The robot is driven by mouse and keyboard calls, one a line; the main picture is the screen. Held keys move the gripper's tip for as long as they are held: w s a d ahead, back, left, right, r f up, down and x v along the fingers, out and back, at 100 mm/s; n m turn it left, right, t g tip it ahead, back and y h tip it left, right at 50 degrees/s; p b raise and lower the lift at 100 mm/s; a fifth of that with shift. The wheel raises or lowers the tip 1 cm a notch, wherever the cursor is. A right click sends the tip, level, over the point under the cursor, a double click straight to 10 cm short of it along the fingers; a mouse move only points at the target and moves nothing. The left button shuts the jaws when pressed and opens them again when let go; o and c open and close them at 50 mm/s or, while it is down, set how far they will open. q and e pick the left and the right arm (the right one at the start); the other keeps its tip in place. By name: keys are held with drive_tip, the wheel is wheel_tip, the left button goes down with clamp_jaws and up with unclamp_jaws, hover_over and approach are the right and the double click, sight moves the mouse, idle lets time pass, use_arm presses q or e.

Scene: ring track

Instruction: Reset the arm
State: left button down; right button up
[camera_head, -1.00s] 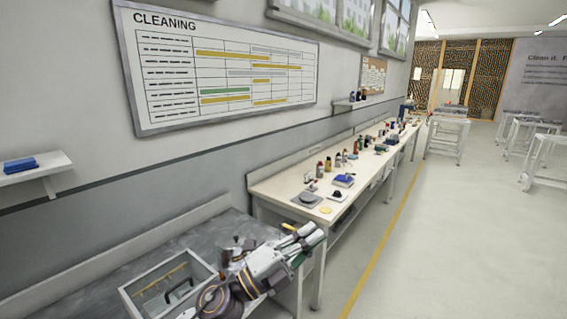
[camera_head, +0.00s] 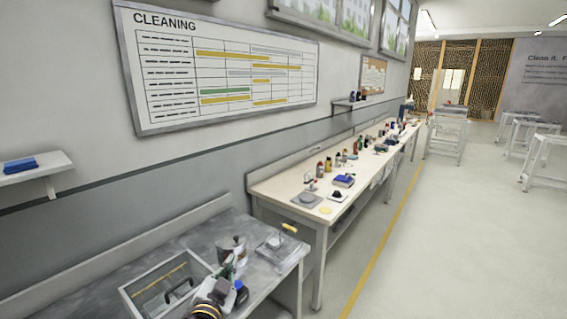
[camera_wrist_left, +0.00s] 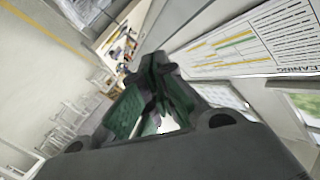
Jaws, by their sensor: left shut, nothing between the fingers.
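My left gripper (camera_head: 237,262) shows at the bottom of the head view, pointing up and away over the grey near bench (camera_head: 100,293). It is shut and empty. In the left wrist view the dark fingers with green pads (camera_wrist_left: 156,97) come together with nothing held between them. My left forearm, with a gold ring, runs off the bottom edge. My right gripper is not in view.
A grey tray (camera_head: 127,296) with a dark handle lies left of the gripper. A blue item (camera_head: 242,292) is close on its right. A clear square item (camera_head: 268,247) and a yellow-handled tool (camera_head: 289,228) lie farther right. A long bench (camera_head: 275,187) stands beyond.

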use_arm(q)
drive_tip(key=s+a+f+n+g+y, duration=0.1)
drive_tip(key=s+a+f+n+g, duration=0.15)
drive_tip(key=s+f+g, duration=0.35)
drive_tip(key=s+a+f+n+g+y, duration=0.15)
drive_tip(key=s+a+f, duration=0.25)
drive_tip(key=f, duration=0.4)
drive_tip(key=s+a+f+n+g+h, duration=0.15)
drive_tip(key=s+f+g, duration=0.5)
drive_tip(key=s, duration=0.65)
wheel_tip(320, 180, down, 35)
drive_tip(key=s+a, duration=0.1)
drive_tip(key=s, duration=0.2)
drive_tip(key=s+a+f, duration=0.3)
drive_tip(key=s+f, duration=0.6)
drive_tip(key=s, duration=0.1)
drive_tip(key=s+a+f+g, duration=0.1)
drive_tip(key=s+a+f, duration=0.1)
drive_tip(key=s+f, duration=0.7)
drive_tip(key=shift+s+a+f+m+g, duration=0.3)
drive_tip(key=shift+s+a+f+m, duration=0.1)
drive_tip(key=shift+s, duration=0.6)
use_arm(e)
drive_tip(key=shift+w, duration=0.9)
